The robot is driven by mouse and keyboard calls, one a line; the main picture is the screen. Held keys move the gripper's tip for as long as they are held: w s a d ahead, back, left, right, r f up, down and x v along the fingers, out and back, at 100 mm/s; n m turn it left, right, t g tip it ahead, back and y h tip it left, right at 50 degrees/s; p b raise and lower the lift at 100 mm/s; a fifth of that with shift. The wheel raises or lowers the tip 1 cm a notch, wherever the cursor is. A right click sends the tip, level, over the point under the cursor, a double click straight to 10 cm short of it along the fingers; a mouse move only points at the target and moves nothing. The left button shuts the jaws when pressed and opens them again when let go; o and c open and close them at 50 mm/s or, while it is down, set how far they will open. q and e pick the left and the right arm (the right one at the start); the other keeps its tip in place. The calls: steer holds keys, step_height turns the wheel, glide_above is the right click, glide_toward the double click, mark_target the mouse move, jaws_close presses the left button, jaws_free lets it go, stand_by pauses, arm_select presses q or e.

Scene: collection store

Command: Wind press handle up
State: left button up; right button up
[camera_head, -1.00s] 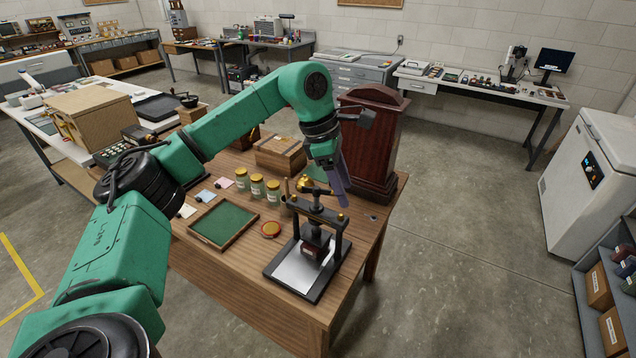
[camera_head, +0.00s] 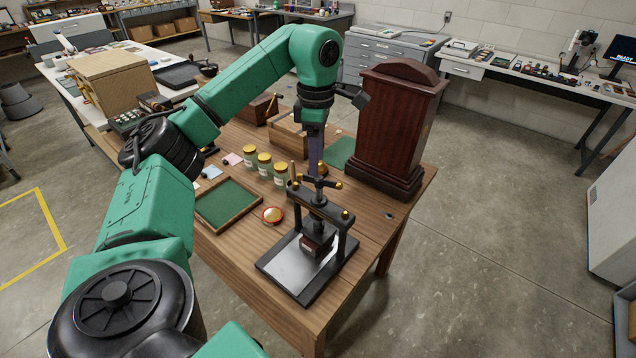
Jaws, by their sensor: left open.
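The small black press (camera_head: 347,243) stands upright on the front right of the wooden table, with a light plate at its base and a dark block under its screw. Its handle (camera_head: 322,183) is a dark crossbar with brass-coloured ends, on top of the screw. My left gripper (camera_head: 312,170) points down just above and behind the handle; it is open, though its fingers overlap in this view. I cannot tell whether it touches the handle. No object shows between its fingers. My right gripper is out of view.
A tall dark-red wooden case (camera_head: 398,125) stands close behind the press to the right. Several yellow-lidded jars (camera_head: 265,165), a green-lined tray (camera_head: 229,203) and a small round dish (camera_head: 272,215) are to the left.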

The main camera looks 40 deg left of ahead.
mark_target(319, 177)
arm_select(q)
steer(key=f, duration=0.1)
steer(key=w+f+p, duration=0.1)
steer(key=f, duration=0.3)
steer(key=shift+w+f, duration=0.25)
steer(key=shift+s+f, duration=0.1)
steer(key=shift+f, duration=0.1)
steer(key=shift+s+r, duration=0.1)
steer(key=shift+s, duration=0.2)
steer(key=shift+c, duration=0.9)
steer(key=shift+w, duration=0.15)
jaws_close()
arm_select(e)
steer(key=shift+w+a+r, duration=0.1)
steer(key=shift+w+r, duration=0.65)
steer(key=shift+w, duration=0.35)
arm_select(q)
steer(key=shift+n, duration=0.3)
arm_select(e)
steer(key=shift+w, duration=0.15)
